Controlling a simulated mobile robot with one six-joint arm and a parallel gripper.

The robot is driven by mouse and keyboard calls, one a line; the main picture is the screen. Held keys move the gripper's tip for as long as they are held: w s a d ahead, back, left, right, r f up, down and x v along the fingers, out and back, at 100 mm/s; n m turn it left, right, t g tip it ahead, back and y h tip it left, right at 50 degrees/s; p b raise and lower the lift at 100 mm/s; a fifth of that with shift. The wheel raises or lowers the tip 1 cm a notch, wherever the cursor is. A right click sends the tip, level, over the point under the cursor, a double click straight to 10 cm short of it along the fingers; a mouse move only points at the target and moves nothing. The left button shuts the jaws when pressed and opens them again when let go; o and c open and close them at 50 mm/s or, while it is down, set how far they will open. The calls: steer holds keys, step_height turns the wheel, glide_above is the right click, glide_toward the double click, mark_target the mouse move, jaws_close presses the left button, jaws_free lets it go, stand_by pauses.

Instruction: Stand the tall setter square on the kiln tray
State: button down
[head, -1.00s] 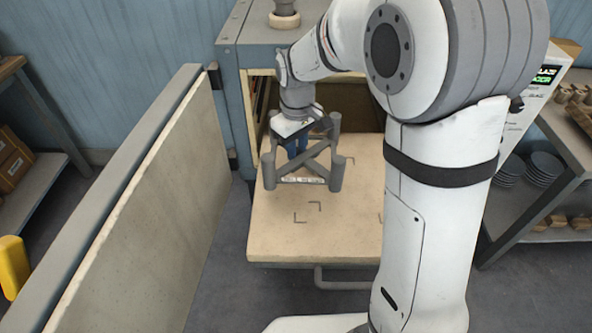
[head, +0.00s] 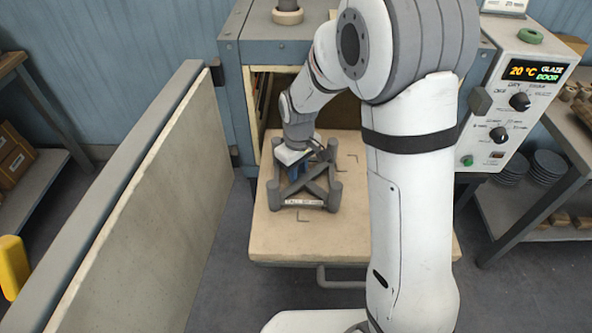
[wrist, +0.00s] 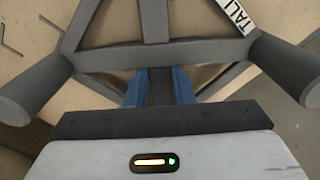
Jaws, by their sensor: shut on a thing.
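The tall setter (head: 304,202), a grey frame with stout corner posts and a white label, is at or just above the kiln tray (head: 400,235). I cannot tell whether its feet touch the tray. My gripper (head: 297,172) is shut on a bar of the setter from the far side. In the wrist view the blue fingers of my gripper (wrist: 157,90) close on either side of a grey bar of the setter (wrist: 160,57). Dark corner marks (head: 303,220) show on the tray, partly covered by the setter. My arm hides the tray's right part.
The open kiln door (head: 150,190) stands along the left. The kiln (head: 236,110) is behind the tray, with a control panel (head: 512,100) reading 20 °C at right. A shelf with dark plates (head: 548,165) stands at far right. A handle (head: 345,280) sticks out below the tray front.

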steer(key=shift+f, duration=0.1)
steer(key=c, duration=1.3)
jaws_free()
steer(key=shift+o, duration=0.2)
step_height(320, 180, up, 12)
steer(key=shift+r, duration=0.2)
steer(key=s+d+r+m+t, duration=0.1)
steer(key=s+d+m, duration=0.3)
steer(key=s+d, duration=0.3)
steer(key=s+d+r+m+t, duration=0.1)
steer(key=s+d+r+m, duration=0.1)
steer(key=s+d+m, duration=0.2)
steer(key=s+d, duration=0.3)
steer(key=s, duration=0.5)
steer(key=shift+s+r+m+t, duration=0.15)
steer(key=shift+r+m+t, duration=0.05)
steer(key=shift+m+t, duration=0.1)
